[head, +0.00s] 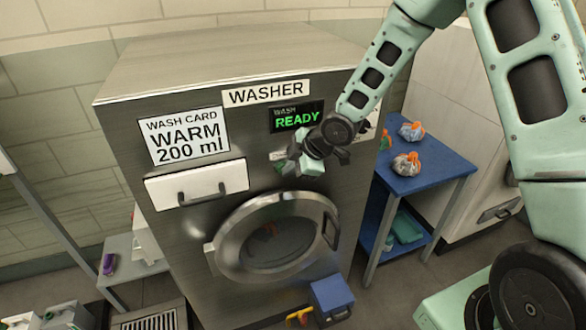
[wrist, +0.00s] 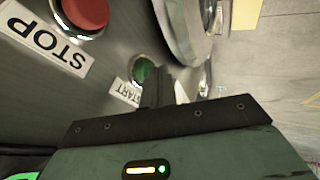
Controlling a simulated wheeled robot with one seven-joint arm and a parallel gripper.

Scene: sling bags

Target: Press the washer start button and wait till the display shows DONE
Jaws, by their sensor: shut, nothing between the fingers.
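The washer (head: 130,80) stands in front of me, grey metal with its round door (head: 224,262) shut. Its display (head: 297,117) reads READY in green. In the head view my gripper (head: 289,168) is at the panel below the display and hides most of the buttons.
A red stop button (wrist: 86,12) with a STOP label (wrist: 58,48) lies near the green one. A card (head: 185,136) reads WARM 200 ml above a closed drawer (head: 200,183). A blue table (head: 425,183) with tied bags stands right. A blue box (head: 332,297) is below the door.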

